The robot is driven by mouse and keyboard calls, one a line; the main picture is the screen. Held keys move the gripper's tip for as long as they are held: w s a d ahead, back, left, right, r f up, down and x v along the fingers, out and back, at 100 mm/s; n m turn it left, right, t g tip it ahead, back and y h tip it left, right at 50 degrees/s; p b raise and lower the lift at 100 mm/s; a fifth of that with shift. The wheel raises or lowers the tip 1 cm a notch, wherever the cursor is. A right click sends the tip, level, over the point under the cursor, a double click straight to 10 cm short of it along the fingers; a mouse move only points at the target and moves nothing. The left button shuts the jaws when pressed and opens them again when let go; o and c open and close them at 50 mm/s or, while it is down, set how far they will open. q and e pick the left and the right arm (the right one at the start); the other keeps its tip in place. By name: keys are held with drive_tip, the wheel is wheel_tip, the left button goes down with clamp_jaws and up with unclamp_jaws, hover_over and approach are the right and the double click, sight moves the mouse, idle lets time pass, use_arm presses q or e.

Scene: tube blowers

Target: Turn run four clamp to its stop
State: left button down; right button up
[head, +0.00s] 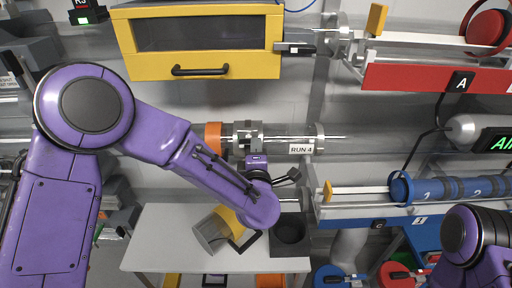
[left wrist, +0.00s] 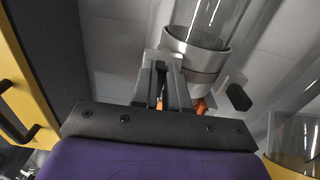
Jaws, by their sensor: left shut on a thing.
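The run four tube (head: 285,130) is a clear horizontal pipe marked "RUN 4", with an orange end (head: 213,140) at its left. The run four clamp (head: 247,133) is a grey metal collar around the tube near that end. In the left wrist view, a metal collar (left wrist: 196,52) rings a clear tube just beyond the fingers. My left gripper (head: 256,158) is just below the clamp, and its fingers (left wrist: 166,82) also show in the left wrist view. It is shut on part of the clamp; the fingers mostly hide the held part. My right gripper is out of view.
A yellow cabinet (head: 125,42) with a black handle hangs above left. A red rail (head: 440,78) and a blue rail (head: 350,224) lie to the right.

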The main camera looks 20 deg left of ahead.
use_arm(q)
drive_tip(key=shift+f, duration=0.1)
idle(0.5)
drive_tip(key=c, duration=1.1)
unclamp_jaws()
drive_tip(key=shift+c, duration=0.2)
drive_tip(key=b+v, duration=0.2)
drive_tip(key=v, duration=0.8)
drive_tip(key=shift+s, duration=0.35)
drive_tip(key=shift+d, duration=0.15)
